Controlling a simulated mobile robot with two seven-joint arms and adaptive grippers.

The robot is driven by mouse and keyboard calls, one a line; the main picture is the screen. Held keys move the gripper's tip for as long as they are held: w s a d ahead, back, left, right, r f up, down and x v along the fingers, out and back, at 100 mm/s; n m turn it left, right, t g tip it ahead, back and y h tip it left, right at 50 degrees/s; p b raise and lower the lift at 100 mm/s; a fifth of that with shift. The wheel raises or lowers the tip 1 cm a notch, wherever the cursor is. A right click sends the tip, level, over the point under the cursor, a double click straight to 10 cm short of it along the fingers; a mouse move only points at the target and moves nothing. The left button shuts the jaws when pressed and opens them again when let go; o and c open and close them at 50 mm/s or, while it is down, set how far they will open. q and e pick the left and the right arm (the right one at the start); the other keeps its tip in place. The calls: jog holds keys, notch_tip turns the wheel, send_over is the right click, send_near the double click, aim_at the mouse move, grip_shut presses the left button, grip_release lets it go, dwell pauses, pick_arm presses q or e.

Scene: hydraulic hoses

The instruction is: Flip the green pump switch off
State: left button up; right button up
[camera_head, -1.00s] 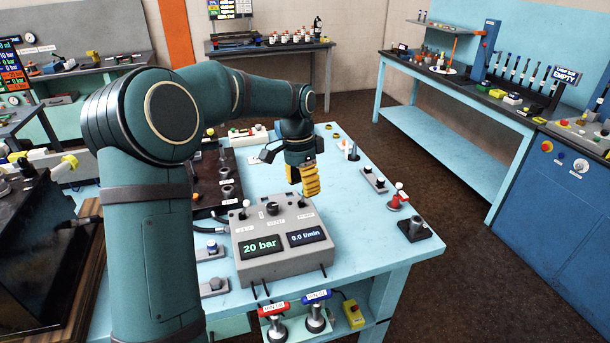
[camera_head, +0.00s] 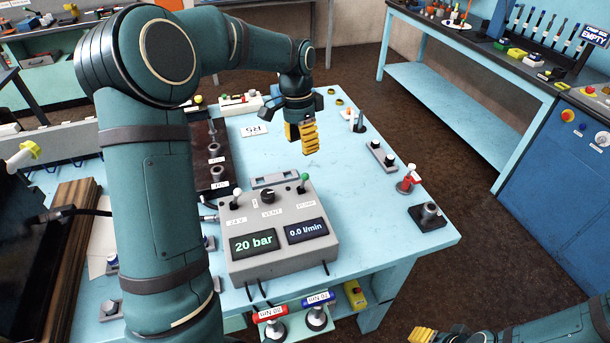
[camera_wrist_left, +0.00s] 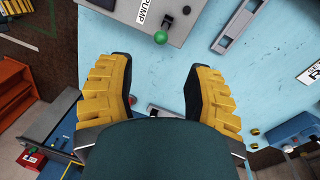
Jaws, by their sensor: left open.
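The green pump switch (camera_head: 303,181) stands at the back right of a grey control box (camera_head: 275,260), behind its PUMP label. The switch's round green knob also shows in the left wrist view (camera_wrist_left: 160,38), at top centre. The box's displays read 20 bar and 0.0 l/min. My left gripper (camera_head: 302,140) has yellow fingers pointing down, above the table just beyond the box, apart from the switch. The left wrist view shows its fingers (camera_wrist_left: 157,68) spread and empty, with the knob ahead of the gap. My right gripper (camera_head: 422,335) shows only partly at the bottom edge.
A white-knobbed switch (camera_head: 237,195) and a black VENT knob (camera_head: 267,195) share the box top. A red-handled fitting (camera_head: 407,181) stands to the right. The blue table (camera_head: 350,205) is clear between them.

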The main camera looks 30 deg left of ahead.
aim_at(305, 175)
pick_arm(q)
jog(key=f, duration=0.7)
jog(key=d+f, duration=0.1)
jog(key=f, duration=0.2)
jog(key=shift+s+d+f+b, duration=0.1)
jog(key=shift+s+f+b, duration=0.15)
jog(key=shift+f+b, duration=0.15)
